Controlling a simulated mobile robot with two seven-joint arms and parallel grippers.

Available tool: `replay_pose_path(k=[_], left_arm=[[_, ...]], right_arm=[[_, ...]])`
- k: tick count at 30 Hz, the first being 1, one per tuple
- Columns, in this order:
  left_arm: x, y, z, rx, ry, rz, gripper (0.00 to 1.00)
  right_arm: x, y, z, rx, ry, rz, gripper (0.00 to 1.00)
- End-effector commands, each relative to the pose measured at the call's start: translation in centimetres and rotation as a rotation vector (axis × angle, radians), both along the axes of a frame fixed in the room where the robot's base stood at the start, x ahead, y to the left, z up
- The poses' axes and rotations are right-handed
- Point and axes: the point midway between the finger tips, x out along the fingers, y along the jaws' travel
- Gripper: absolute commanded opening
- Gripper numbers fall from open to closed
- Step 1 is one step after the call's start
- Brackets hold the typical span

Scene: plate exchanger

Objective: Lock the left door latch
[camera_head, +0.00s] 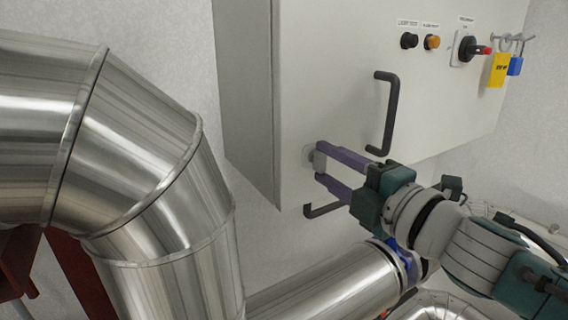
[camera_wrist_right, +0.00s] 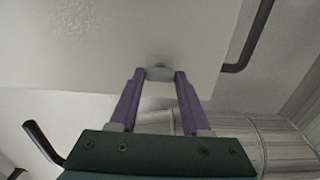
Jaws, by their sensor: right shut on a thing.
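The left door latch (camera_head: 309,157) is a small light-grey fitting low on the cabinet front, near its left edge. My right gripper (camera_head: 319,162) reaches in from the right, its two purple fingers shut on the latch. In the right wrist view the latch (camera_wrist_right: 160,71) sits between the fingertips of the gripper (camera_wrist_right: 160,76), against the door face. The fingers partly cover the latch, so I cannot tell its exact turn. The pale cabinet door (camera_head: 330,70) looks flush with the front. My left gripper is not in view.
A black bar handle (camera_head: 388,112) is right of the latch, and another black handle (camera_head: 322,211) is below it. Buttons, a rotary switch (camera_head: 466,49) and a yellow tag (camera_head: 498,70) are at upper right. Large metal pipes (camera_head: 140,150) fill the left and bottom.

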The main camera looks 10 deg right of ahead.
Motion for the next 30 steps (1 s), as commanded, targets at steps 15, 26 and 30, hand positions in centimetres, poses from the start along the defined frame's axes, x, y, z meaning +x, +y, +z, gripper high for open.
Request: replay_pose_path(k=[15,26,30], left_arm=[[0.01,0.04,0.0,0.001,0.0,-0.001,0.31],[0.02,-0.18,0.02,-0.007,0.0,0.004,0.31],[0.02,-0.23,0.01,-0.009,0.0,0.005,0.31]], right_arm=[[0.03,-0.13,-0.04,0.01,0.005,-0.004,0.58],[0.0,-0.04,-0.03,0.008,0.004,-0.001,0.78],[-0.34,-0.18,-0.1,0.007,0.005,-0.001,0.78]])
